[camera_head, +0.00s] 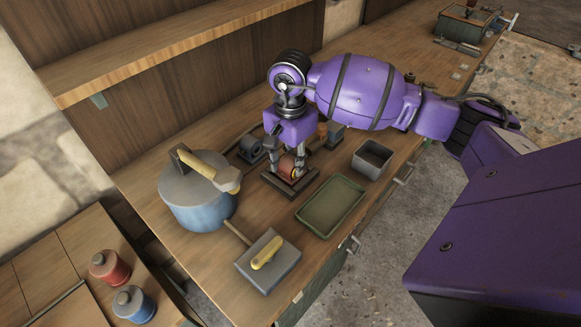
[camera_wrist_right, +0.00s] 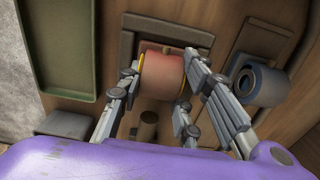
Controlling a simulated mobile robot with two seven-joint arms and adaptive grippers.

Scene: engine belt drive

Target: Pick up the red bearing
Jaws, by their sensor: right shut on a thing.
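The red bearing (camera_head: 288,164) is a short reddish cylinder with a yellowish end, on a dark base (camera_head: 306,186) on the workbench. My right gripper (camera_head: 288,174) reaches down over it from above. In the right wrist view the red bearing (camera_wrist_right: 162,76) sits between the two fingers of the right gripper (camera_wrist_right: 160,85), which are closed on its sides. Part of the bearing is hidden by the fingers. I cannot tell whether it touches the base. My left gripper is in no view.
A blue-grey bearing (camera_head: 250,147) lies behind, to the left. A blue pot (camera_head: 198,203) with a mallet on its lid stands left. A green tray (camera_head: 331,206) and a grey open box (camera_head: 372,159) are to the right. A grey block with a yellow-handled tool (camera_head: 268,262) lies in front.

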